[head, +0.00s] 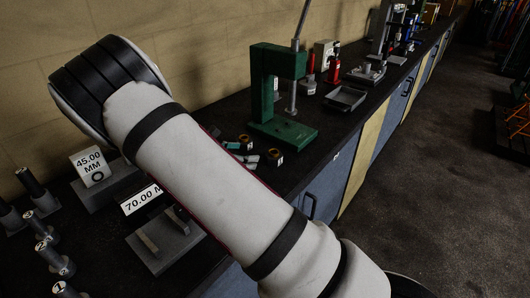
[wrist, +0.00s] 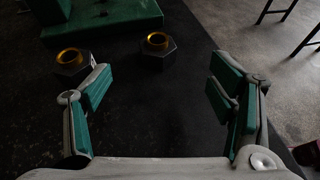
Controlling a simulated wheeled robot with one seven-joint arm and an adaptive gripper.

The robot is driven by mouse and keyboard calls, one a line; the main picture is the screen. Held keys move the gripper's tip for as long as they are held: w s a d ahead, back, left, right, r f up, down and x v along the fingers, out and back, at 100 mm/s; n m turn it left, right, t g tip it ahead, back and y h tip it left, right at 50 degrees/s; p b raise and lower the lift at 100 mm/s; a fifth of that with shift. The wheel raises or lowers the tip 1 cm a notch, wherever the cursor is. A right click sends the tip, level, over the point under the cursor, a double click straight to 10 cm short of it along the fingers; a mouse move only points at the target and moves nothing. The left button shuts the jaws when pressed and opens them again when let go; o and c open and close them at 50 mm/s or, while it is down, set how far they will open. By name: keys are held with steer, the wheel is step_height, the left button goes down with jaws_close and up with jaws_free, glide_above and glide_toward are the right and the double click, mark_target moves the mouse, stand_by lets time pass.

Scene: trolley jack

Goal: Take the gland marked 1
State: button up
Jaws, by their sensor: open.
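Two dark hexagonal glands with brass-coloured rings stand upright on the dark bench. In the wrist view one gland (wrist: 73,64) is at the left, beyond the left finger, and the other gland (wrist: 158,47) is farther off, between the fingers' directions. Both also show in the head view, one (head: 246,142) at the left and one (head: 275,157) at the right. I cannot read a number on either. My gripper (wrist: 160,86) is open and empty, with teal pads, short of both glands. In the head view my arm largely hides it, and teal finger parts show (head: 240,154).
A green press (head: 282,100) stands just behind the glands; its base (wrist: 105,14) shows in the wrist view. A black tray (head: 345,97) is farther right. Number-marked cylinders (head: 48,252) and a 45.00 MM sign (head: 91,166) are at left. Bare bench lies between the fingers.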

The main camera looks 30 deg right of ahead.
mark_target(269, 154)
steer(key=p+x, duration=0.1)
steer(key=x, duration=0.7)
steer(key=shift+d+f, duration=0.15)
steer(key=shift+d, duration=0.15)
steer(key=shift+w+f+p+x, duration=0.15)
steer(key=shift+p+x, duration=0.25)
steer(key=shift+x, duration=0.85)
steer(key=shift+w+f+p+x, duration=0.15)
steer(key=shift+p+x, duration=0.25)
steer(key=shift+x, duration=0.8)
steer(key=shift+s+a, duration=0.1)
steer(key=shift+a, duration=0.05)
steer(key=c, duration=1.8)
